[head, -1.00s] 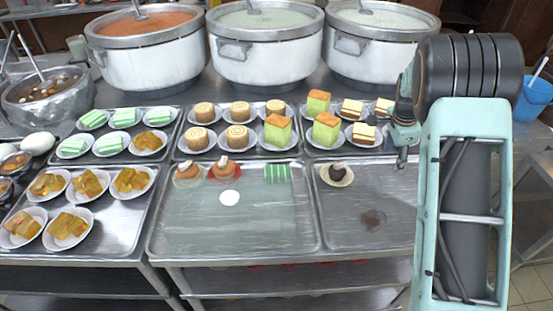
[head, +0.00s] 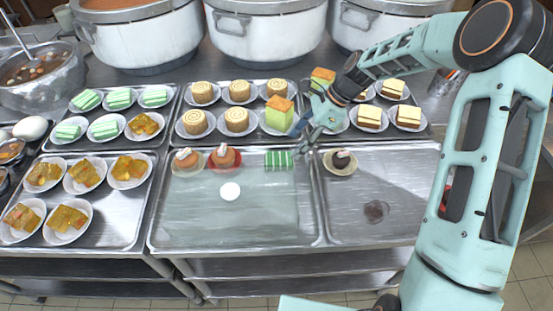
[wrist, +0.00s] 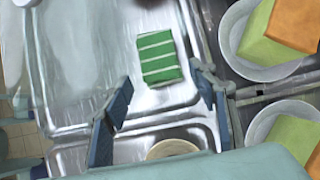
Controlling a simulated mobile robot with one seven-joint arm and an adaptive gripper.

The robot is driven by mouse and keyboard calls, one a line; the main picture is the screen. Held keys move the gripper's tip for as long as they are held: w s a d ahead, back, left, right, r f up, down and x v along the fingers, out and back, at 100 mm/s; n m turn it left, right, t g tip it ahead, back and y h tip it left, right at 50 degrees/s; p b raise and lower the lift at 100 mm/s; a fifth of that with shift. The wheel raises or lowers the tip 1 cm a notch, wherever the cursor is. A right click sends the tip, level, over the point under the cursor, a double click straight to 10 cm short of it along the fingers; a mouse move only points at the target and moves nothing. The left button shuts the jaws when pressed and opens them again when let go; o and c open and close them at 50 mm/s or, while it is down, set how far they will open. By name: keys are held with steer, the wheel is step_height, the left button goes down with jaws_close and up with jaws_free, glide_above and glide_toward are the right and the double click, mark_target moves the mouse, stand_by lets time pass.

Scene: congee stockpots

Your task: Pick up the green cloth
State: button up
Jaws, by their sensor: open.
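The green cloth (head: 278,159) is a small folded piece with white stripes. It lies at the back right corner of the middle metal tray (head: 225,240). In the wrist view the green cloth (wrist: 159,58) lies beyond my fingertips, roughly between their lines and apart from both. My gripper (head: 302,135) is just right of and above the cloth in the head view, near the divide between the trays. In the wrist view my gripper (wrist: 160,92) is open, with its two blue-grey fingers spread and nothing between them.
A dark round sweet on a plate (head: 341,162) sits right of the cloth. Two small cakes (head: 223,157) stand to its left, and a white disc (head: 230,191) lies nearby. Plated green cakes (head: 277,118) stand close behind. Large pots (head: 268,32) line the back. The middle tray's front is clear.

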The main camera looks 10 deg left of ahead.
mark_target(281, 158)
steer(key=shift+p+x, duration=0.5)
steer(key=shift+x, duration=3.5)
steer(key=shift+a+r, duration=0.1)
steer(key=shift+a, duration=0.05)
steer(key=c, duration=0.9)
